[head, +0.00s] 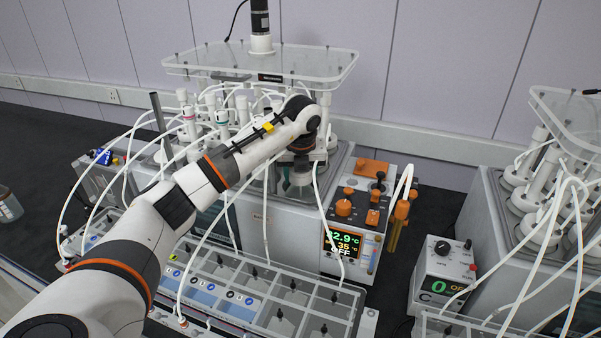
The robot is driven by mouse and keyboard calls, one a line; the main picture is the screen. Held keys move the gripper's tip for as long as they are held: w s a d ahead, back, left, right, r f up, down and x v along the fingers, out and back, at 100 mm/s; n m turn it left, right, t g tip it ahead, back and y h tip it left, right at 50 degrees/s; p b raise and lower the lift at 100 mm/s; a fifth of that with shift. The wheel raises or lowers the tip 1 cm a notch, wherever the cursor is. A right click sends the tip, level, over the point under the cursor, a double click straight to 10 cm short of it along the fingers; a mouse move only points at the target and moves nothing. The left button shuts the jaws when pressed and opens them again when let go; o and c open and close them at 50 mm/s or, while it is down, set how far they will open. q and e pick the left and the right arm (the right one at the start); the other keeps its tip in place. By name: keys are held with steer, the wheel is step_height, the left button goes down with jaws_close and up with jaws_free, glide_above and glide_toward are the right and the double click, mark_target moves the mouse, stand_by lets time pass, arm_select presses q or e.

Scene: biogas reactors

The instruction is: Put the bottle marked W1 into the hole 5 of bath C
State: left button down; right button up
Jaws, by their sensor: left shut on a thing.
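My left arm reaches in from the lower left across the middle reactor. My left gripper (303,160) points down over the right part of the middle bath (338,168). It is shut on a clear bottle (300,178), which shows only partly below the gripper. No W1 mark is readable on it. The bottle's base is hard to make out, so I cannot tell whether it sits in a hole or hangs above the bath. A control box (440,280) at the right seems to carry the letter C. A second bath (490,235) stands behind it. Hole numbers cannot be read.
White tubes loop from the middle bath to the tray of clear cells (290,300) in front. A clear top plate (260,62) stands above the bath. A control unit (362,215) with orange knobs adjoins it. A loose bottle (8,205) stands at the far left.

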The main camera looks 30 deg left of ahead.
stand_by(0.4)
arm_select(q)
steer(key=c, duration=0.5)
jaws_free()
steer(key=shift+s+d+f, duration=0.1)
steer(key=shift+f, duration=0.1)
steer(key=shift+r+b, duration=0.3)
steer(key=b+v, duration=0.2)
steer(key=v, duration=0.9)
steer(key=shift+b, duration=0.35)
steer(key=shift+s+r, duration=0.15)
steer(key=shift+r, duration=0.25)
steer(key=shift+d, duration=0.1)
steer(key=shift+f, duration=0.15)
